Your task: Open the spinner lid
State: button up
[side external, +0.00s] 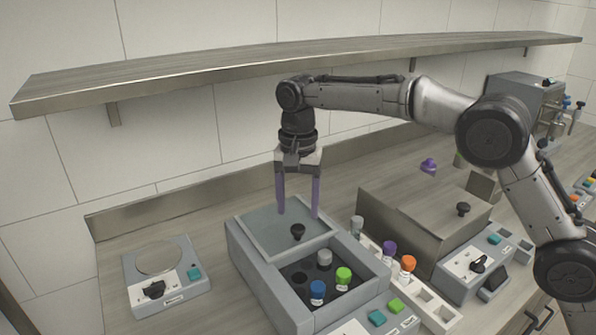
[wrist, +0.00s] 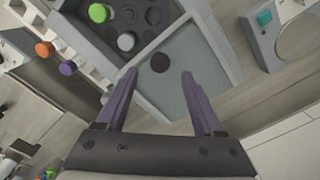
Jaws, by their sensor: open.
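The grey box in the middle, which looks like the spinner (side external: 253,267), has a flat grey lid (side external: 265,222) with a black knob (side external: 297,232). The lid covers the back part, and the front is uncovered, showing dark wells with blue-capped (side external: 318,288), green-capped (side external: 343,274) and grey-capped (side external: 324,257) vials. My gripper (side external: 298,214) points down above the lid, with its purple fingers apart and empty. In the wrist view, the lid (wrist: 197,95) lies below my gripper (wrist: 160,74), and the knob (wrist: 160,62) appears between and slightly beyond the fingertips. Contact is not visible.
A round-plated device (side external: 160,257) stands left. A shelf (side external: 200,70) hangs above.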

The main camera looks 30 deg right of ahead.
notch_tip(320, 180, up, 9)
jog(key=shift+r, duration=0.2)
dwell(0.4)
